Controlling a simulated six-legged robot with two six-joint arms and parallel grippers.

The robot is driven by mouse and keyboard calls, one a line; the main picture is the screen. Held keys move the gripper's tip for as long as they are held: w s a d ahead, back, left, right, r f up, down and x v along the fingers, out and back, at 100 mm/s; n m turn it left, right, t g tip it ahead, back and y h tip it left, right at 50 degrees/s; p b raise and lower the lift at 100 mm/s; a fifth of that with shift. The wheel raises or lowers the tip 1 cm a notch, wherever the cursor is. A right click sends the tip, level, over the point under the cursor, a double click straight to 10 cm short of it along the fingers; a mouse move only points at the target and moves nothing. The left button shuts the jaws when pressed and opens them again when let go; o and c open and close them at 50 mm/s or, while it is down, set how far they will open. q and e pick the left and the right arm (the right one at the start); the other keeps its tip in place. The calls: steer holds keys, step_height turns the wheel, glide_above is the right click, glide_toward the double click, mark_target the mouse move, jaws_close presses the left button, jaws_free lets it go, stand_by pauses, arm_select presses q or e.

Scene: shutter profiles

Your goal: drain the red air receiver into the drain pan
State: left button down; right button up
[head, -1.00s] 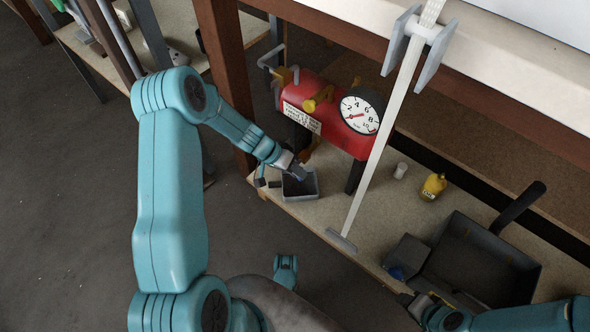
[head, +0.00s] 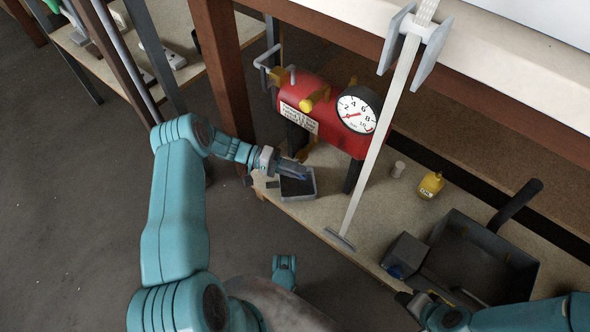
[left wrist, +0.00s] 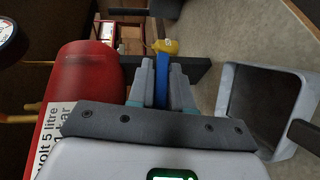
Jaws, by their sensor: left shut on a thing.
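The red air receiver (head: 298,95) lies on the bench, with a dial gauge (head: 357,111) at its right end. It also shows in the left wrist view (left wrist: 90,80). The grey drain pan (head: 314,189) with a dark inside stands below it near the bench edge; it is also at right in the left wrist view (left wrist: 224,90). My left gripper (head: 303,173) is low beside the receiver, above the pan. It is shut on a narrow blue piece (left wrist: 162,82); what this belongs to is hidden. My right gripper (head: 408,299) is partly seen, low right.
A white and grey upright bar (head: 375,160) stands in front of the bench. A brown post (head: 225,75) stands behind my left arm.

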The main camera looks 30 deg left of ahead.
arm_select(q)
steer(key=shift+r+h, duration=0.1)
steer(key=shift+h, duration=0.5)
steer(key=shift+n, duration=0.3)
steer(key=c, duration=1.1)
jaws_free()
